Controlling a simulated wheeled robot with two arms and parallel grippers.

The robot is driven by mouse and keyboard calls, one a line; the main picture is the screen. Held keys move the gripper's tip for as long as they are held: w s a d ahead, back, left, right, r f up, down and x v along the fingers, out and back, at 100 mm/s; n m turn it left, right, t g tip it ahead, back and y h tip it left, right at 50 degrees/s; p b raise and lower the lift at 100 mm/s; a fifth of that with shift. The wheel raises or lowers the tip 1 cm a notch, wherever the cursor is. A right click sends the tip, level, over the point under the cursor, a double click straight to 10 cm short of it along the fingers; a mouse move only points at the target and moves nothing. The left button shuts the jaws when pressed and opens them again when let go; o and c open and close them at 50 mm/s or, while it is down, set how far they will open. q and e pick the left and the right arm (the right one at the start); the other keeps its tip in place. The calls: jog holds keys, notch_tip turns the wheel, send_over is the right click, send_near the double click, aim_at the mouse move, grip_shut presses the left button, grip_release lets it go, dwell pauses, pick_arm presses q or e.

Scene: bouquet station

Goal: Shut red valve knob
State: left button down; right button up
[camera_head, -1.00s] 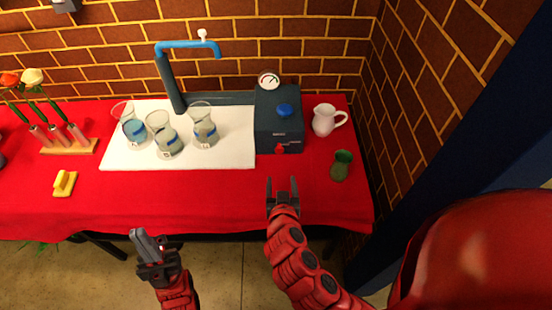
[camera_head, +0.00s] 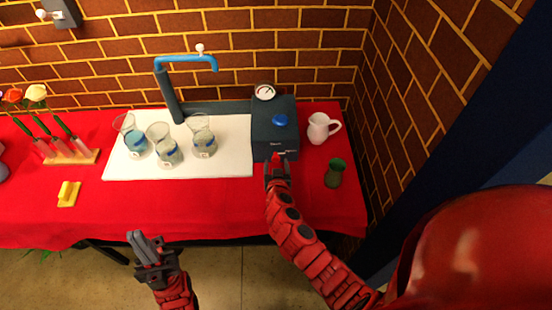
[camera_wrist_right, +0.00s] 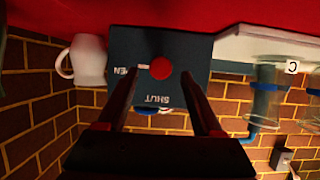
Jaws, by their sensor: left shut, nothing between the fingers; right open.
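The red valve knob (camera_wrist_right: 161,68) is on the front of a dark box (camera_wrist_right: 180,88), which also stands at the table's right (camera_head: 262,135) in the head view. In the upside-down right wrist view, its white pointer is at the OPEN label; the SHUT label is beside it. My right gripper (camera_head: 277,165) is open in front of the knob, its fingers on either side of it in the wrist view; contact cannot be told. In the head view the gripper partly hides the knob. My left gripper (camera_head: 140,240) is shut and empty, in front of the table edge.
A blue knob (camera_head: 280,120) and gauge (camera_head: 265,92) are on the box. A white jug (camera_head: 318,128) and green vase (camera_head: 335,172) stand to its right. Several beakers (camera_head: 204,143) stand on the white board (camera_head: 232,160) to its left. The red tablecloth (camera_head: 200,208) is clear in front.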

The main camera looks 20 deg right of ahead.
aim_at(278, 157)
jog(key=shift+x, duration=1.3)
grip_shut()
